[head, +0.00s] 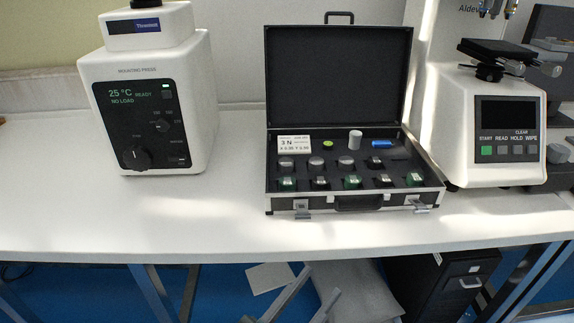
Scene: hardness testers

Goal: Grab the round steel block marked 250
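An open black case (272,199) stands on the white bench with its lid up at the back. Its foam holds two rows of small test blocks. The back row has round steel-coloured blocks, among them a left one (286,163), a second (316,162) and a third (346,161). The front row has blocks with green or dark sides, such as a green one (287,183). I cannot read the numbers, so I cannot tell which is marked 250.
A mounting press (150,110) stands left of the case. A hardness tester (507,135) stands close on its right. The bench front (200,225) is clear.

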